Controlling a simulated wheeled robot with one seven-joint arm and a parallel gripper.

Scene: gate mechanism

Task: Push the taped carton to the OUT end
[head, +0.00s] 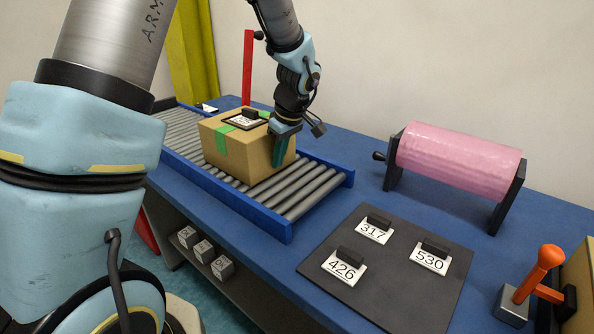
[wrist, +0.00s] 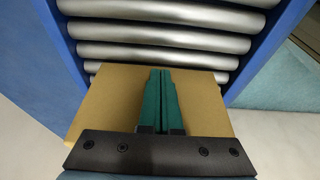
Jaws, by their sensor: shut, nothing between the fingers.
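The taped carton (head: 260,158) is a brown box with green tape, sitting on the roller conveyor (head: 315,190) between blue side rails. A dark-framed card with a black block lies on its top. My gripper (head: 277,165) is shut and empty, its teal fingers pointing down in front of the carton's right-hand face. In the wrist view the closed fingers (wrist: 160,75) overlap the cardboard (wrist: 207,105), with bare rollers beyond. I cannot tell whether they touch the carton. No OUT lettering is readable; a small white label (head: 207,108) shows at the conveyor's far end.
A red upright post (head: 248,68) stands behind the conveyor. A pink drum (head: 458,157) with a crank, a dark mat (head: 390,275) with numbered tags, and an orange-handled lever (head: 540,272) are to the right. Rollers toward the near end are bare.

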